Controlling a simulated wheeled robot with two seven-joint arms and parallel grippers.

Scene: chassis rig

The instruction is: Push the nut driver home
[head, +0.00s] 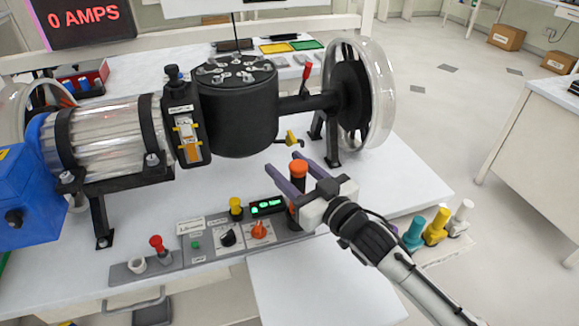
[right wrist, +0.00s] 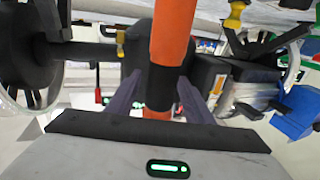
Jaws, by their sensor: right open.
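The nut driver (head: 298,170) has an orange and black handle and stands upright near the right end of the control panel; its lower end is partly hidden by my gripper. My right gripper (head: 287,158) is open, its two purple fingers on either side of the handle. In the right wrist view, the nut driver (right wrist: 174,35) runs between the fingers of my right gripper (right wrist: 158,92), with a gap on both sides. I cannot tell how deep the nut driver sits. My left gripper is not in view.
The control panel (head: 208,240) carries knobs and a lit green display. Behind it stands the chassis rig with a black drum (head: 240,115) and a clear wheel (head: 372,95). Teal, yellow and white parts (head: 436,226) stand at the right. A white surface (head: 320,285) in front is bare.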

